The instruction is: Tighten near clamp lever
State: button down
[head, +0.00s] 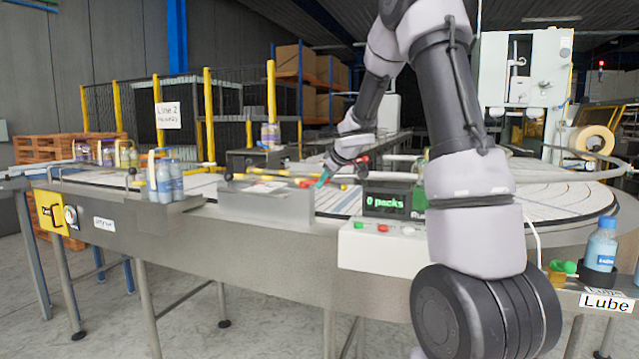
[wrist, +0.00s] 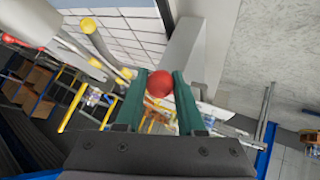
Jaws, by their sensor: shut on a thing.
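My gripper (head: 321,180) reaches down over the conveyor in the head view, at the far edge of a grey metal block (head: 265,204). In the wrist view its two green fingers are shut on a red ball knob (wrist: 160,83), one finger on each side. This looks like the knob of the near clamp lever; a red end (head: 306,184) also shows beside the fingertips in the head view. The lever's shaft is mostly hidden, so its angle cannot be told. Another red knob (head: 364,158) stands farther back to the right.
A display reading "0 packs" (head: 384,201) and a white button box (head: 385,245) stand at the near edge, right of my gripper. Blue bottles (head: 165,182) stand at the left. A bottle in the Lube holder (head: 601,246) is at the right. Guide rails run along the conveyor.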

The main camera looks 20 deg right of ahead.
jog(key=shift+w+d+r+n+g+y, duration=0.15)
jog(key=shift+w+d+n+y, duration=0.25)
jog(key=shift+n+y, duration=0.2)
jog(key=shift+w+d+n+g+y, duration=0.15)
jog(key=shift+w+d+n+y, duration=0.1)
jog(key=shift+w+n+y, duration=0.35)
jog(key=shift+s+d, duration=0.1)
jog(key=shift+s, duration=0.05)
jog(key=c, duration=0.5)
grip_release()
jog(key=v, duration=1)
jog(key=shift+s+d+r, duration=0.1)
jog(key=shift+s+r, duration=0.15)
